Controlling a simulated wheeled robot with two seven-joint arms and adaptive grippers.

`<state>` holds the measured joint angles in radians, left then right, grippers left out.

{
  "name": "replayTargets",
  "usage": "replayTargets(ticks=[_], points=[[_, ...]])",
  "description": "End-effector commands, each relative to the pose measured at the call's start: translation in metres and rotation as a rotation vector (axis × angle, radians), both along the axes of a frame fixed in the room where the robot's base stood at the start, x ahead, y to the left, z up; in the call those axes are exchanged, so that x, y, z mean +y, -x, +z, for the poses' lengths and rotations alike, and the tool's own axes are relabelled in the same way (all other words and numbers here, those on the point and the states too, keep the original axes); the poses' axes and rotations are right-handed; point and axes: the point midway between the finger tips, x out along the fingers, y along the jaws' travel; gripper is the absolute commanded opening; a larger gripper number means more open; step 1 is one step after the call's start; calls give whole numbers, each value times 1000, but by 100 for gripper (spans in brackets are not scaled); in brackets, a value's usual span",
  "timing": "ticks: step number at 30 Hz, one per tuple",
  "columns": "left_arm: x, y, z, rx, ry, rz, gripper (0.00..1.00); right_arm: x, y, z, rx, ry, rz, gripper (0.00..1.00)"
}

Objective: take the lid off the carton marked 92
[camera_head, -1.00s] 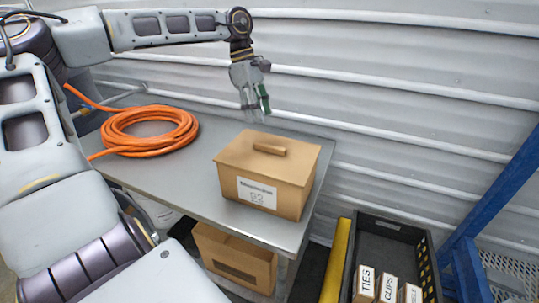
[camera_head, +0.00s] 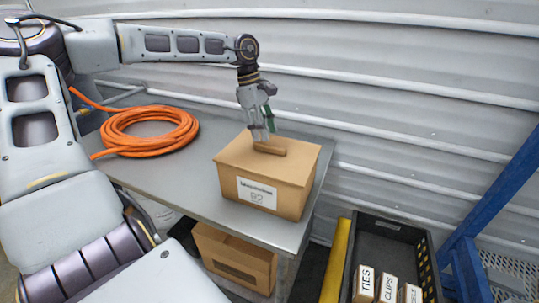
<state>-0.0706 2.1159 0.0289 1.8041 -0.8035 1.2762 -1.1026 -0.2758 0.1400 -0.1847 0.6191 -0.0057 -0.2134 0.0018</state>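The carton marked 92 (camera_head: 256,194) stands upright on the grey metal table (camera_head: 190,190), its label facing me. Its lid (camera_head: 240,157) is on, with a short brown bar handle (camera_head: 272,149) across the middle of the top. My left gripper (camera_head: 265,138) points down over the lid, its fingertips at the left end of the handle. The fingers partly hide that end. I cannot tell whether they touch the handle or how far apart they are. My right gripper is not in view.
A coiled orange hose (camera_head: 150,130) lies at the left of the table. Another open carton (camera_head: 235,258) sits below the tabletop. A black crate (camera_head: 392,240) with small labelled boxes stands at the lower right, near a yellow post (camera_head: 336,262) and blue frame (camera_head: 500,200).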

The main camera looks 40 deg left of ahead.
Motion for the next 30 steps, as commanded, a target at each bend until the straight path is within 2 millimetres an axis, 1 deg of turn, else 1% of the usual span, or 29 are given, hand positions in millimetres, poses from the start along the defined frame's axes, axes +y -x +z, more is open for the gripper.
replayTargets(ticks=[15,19,30], points=[[-12,-6,-42,2,0,-1,39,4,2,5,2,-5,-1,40],[-14,-7,-47,1,0,0,39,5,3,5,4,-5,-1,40],[-14,-7,-47,0,0,0,39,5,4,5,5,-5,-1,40]])
